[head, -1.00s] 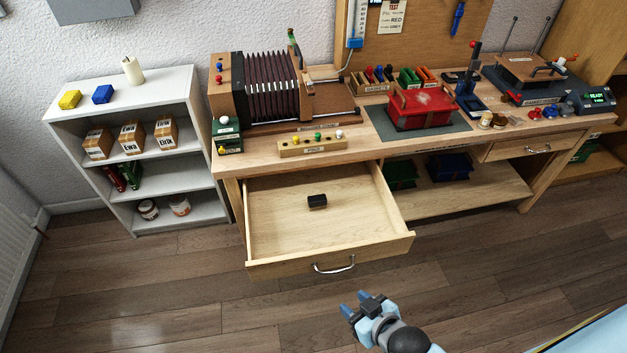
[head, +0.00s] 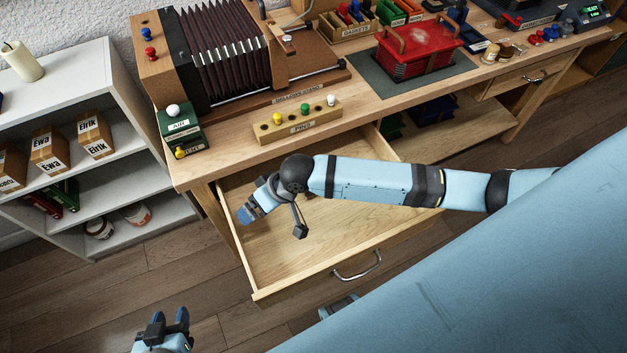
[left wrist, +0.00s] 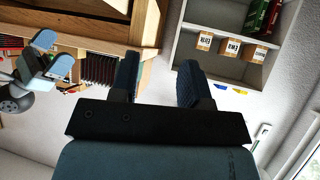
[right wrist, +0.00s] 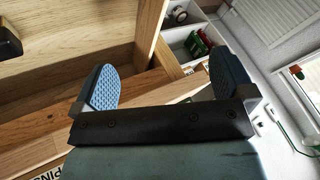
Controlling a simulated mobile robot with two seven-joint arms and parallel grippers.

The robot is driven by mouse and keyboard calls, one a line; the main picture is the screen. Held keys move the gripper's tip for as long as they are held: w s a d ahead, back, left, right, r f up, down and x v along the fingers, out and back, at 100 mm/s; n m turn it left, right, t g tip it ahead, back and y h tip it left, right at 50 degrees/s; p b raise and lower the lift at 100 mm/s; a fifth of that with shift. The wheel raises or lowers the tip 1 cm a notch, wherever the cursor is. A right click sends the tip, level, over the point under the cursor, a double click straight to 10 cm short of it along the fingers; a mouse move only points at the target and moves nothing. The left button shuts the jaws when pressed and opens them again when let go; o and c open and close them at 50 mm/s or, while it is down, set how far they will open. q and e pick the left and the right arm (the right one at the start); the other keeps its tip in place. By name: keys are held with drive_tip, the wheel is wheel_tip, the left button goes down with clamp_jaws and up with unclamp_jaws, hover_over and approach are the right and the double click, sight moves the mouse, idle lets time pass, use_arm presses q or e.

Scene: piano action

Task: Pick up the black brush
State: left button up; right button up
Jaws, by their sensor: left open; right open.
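The open wooden drawer (head: 330,245) is below the bench in the head view. My right arm reaches across it from the right. My right gripper (head: 250,213) is over the drawer's left side, open and empty. Its spread fingers also show in the right wrist view (right wrist: 165,80). A dark block, apparently the black brush (right wrist: 8,38), is cut off at the upper left edge of the right wrist view, clear of the fingers. I cannot make out the brush in the head view, where my arm covers part of the drawer. My left gripper (head: 168,325) is open and empty, low at the left.
The bench (head: 225,150) above the drawer holds a pin block (head: 300,122), a small green box (head: 180,128) and a bellows unit (head: 215,60). A white shelf (head: 90,60) with boxes stands at the left. The floor before the drawer is clear.

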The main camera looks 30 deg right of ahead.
drive_tip(key=w+d+f+m+g+h+b, duration=0.2)
drive_tip(key=w+d+h+b, duration=0.15)
drive_tip(key=d, duration=0.55)
drive_tip(key=w+d+f+m+g+h+b, duration=0.1)
drive_tip(key=w+d+m+h+b, duration=0.2)
drive_tip(key=d, duration=0.6)
drive_tip(key=shift+n, duration=0.4)
drive_tip(key=f, duration=0.6)
drive_tip(key=w+f+b, duration=0.1)
drive_tip(key=f, duration=0.2)
drive_tip(key=shift+f, duration=0.1)
drive_tip(key=shift+f+b, duration=0.6)
drive_tip(key=shift+f, duration=2.15)
drive_tip(key=c, duration=0.9)
